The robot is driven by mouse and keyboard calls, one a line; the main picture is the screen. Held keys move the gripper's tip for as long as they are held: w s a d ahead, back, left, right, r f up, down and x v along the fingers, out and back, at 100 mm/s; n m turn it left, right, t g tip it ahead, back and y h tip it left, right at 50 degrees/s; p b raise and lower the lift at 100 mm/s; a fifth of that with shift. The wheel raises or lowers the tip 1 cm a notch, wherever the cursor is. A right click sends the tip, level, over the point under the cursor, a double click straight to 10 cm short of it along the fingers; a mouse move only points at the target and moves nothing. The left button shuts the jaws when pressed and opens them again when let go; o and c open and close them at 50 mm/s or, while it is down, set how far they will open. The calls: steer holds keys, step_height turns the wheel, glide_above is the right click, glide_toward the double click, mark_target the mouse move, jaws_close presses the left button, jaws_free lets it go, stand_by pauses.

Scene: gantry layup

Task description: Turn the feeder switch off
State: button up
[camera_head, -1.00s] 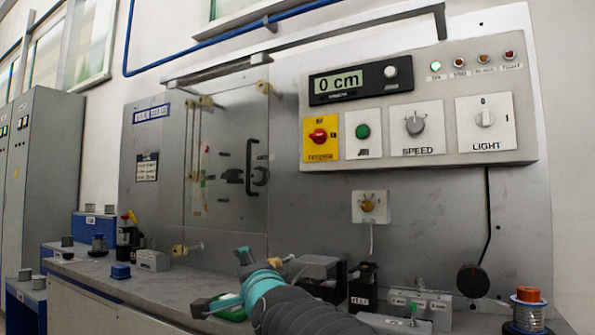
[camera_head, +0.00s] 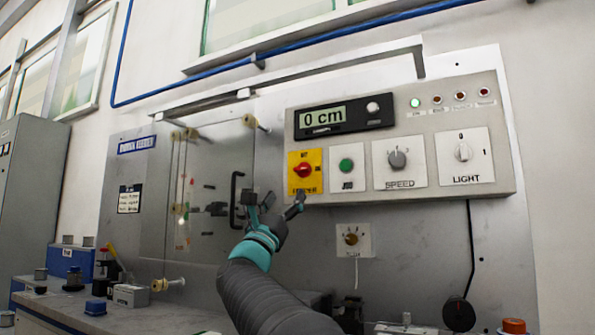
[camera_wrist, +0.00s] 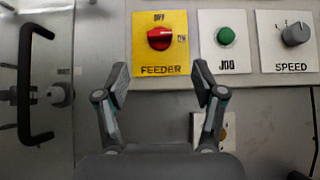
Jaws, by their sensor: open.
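The feeder switch (camera_head: 304,170) is a red rotary knob on a yellow plate labelled FEEDER, at the lower left of the grey control panel. In the wrist view the red knob (camera_wrist: 160,38) lies close to horizontal, with OFF marked above it and a small ON mark at its right. My gripper (camera_head: 278,203) is open and empty, below and a little left of the yellow plate. In the wrist view my gripper (camera_wrist: 161,80) has its fingertips spread below the plate, apart from the knob.
Right of the feeder plate are the green JOG button (camera_head: 346,165), the SPEED knob (camera_head: 397,159) and the LIGHT switch (camera_head: 463,152). A black door handle (camera_wrist: 33,85) stands out at the left. A small dial plate (camera_head: 353,239) is below the panel. The display (camera_head: 343,117) reads 0 cm.

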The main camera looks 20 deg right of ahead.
mark_target(300, 170)
steer(key=p+x, duration=0.4)
steer(key=x, duration=0.6)
steer(key=shift+w+d+r, duration=0.1)
steer(key=shift+r, duration=0.1)
steer(key=c, duration=1.1)
